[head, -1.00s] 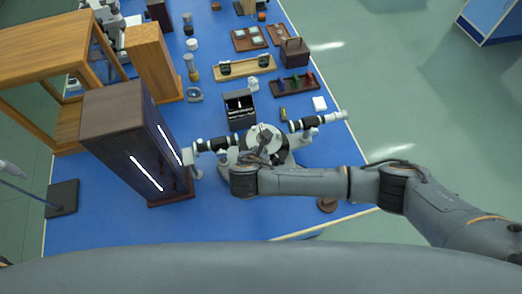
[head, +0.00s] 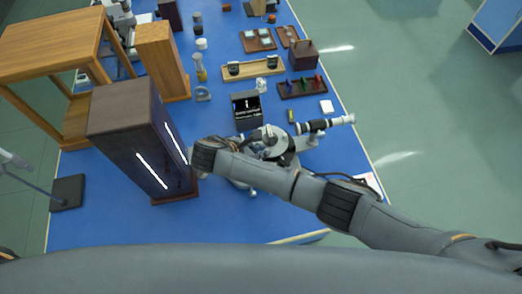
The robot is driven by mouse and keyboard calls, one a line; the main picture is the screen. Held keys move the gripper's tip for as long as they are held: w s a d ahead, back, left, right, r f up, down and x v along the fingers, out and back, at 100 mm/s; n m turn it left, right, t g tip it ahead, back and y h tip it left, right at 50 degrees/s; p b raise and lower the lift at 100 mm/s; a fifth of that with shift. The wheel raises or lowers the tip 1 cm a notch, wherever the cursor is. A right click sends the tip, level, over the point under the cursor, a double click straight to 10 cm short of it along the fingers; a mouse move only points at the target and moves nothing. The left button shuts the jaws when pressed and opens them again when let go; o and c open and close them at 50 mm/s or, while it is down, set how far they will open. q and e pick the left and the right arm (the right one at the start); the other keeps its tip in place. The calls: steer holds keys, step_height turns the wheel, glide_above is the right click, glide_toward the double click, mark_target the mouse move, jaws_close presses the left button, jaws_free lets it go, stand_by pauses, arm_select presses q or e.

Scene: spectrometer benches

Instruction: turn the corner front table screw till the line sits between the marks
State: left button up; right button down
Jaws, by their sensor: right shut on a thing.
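The spectrometer stands on the blue bench; its round table (head: 268,140) is partly behind my right arm. Its telescope (head: 325,124) points to the right. The collimator side is covered by my arm. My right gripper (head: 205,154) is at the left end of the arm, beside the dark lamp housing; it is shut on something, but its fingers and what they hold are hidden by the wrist. The table screws cannot be made out. A small black display box (head: 246,111) behind the table shows a short bright line; any marks are too small to read. My left gripper is out of view.
The tall dark housing (head: 131,108) with bright slits stands close left of my right wrist. Behind are a wooden tray (head: 252,70), a rack with coloured pieces (head: 302,88) and a wooden case (head: 165,62). The bench front is mostly clear.

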stand_by(0.5)
steer(key=c, duration=1.4)
jaws_free()
